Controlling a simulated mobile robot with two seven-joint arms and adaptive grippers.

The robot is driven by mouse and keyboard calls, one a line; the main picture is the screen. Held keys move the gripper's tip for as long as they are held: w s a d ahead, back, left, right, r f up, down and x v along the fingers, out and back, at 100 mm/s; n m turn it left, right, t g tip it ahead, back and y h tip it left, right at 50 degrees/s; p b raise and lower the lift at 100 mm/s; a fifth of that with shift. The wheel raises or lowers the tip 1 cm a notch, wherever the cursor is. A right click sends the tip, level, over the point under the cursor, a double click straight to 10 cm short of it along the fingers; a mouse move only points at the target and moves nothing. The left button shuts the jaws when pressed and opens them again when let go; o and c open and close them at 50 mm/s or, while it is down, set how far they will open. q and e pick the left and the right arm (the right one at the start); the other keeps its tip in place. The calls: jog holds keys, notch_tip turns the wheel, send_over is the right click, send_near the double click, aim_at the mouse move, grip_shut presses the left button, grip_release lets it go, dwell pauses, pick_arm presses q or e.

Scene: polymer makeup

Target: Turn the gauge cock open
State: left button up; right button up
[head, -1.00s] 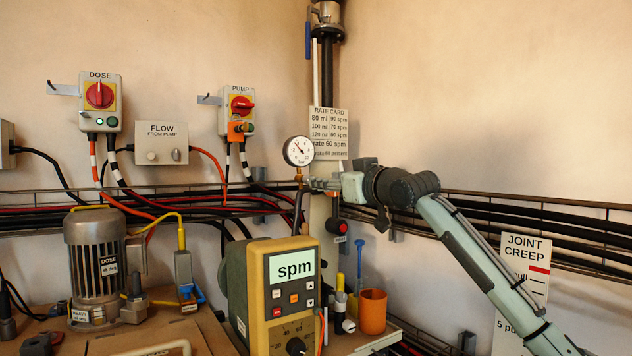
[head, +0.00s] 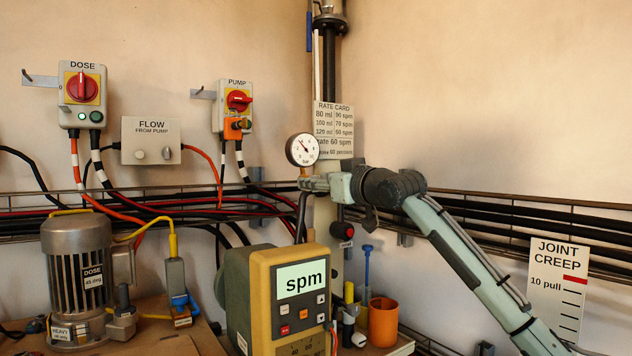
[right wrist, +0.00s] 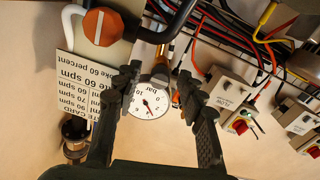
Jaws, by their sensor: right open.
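The round white pressure gauge (head: 302,150) stands on a brass stem (head: 304,172) in front of the corner pipe in the head view. It also shows upside down in the right wrist view (right wrist: 150,103), with its brass stem (right wrist: 181,50) toward the top. My right gripper (head: 309,184) is at the stem just below the gauge. In the right wrist view its fingers (right wrist: 160,76) are spread either side of the gauge's lower edge and fitting, holding nothing. I cannot clearly make out the cock's handle near the fingertips. My left gripper is out of view.
A rate card (head: 333,130) hangs behind the gauge. An orange-brown knob with a white bar (right wrist: 99,26) is close by. Cables on a wire tray (head: 500,211) run along the wall. The yellow spm pump (head: 290,300) and orange cup (head: 383,322) stand below the arm.

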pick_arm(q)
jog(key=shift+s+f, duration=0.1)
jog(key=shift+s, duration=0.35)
pick_arm(e)
grip_shut()
jog(key=shift+n, duration=0.4)
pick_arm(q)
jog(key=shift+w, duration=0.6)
pick_arm(e)
jog(key=n+y, duration=0.1)
jog(key=n, duration=1.6)
jog(key=shift+n, duration=0.4)
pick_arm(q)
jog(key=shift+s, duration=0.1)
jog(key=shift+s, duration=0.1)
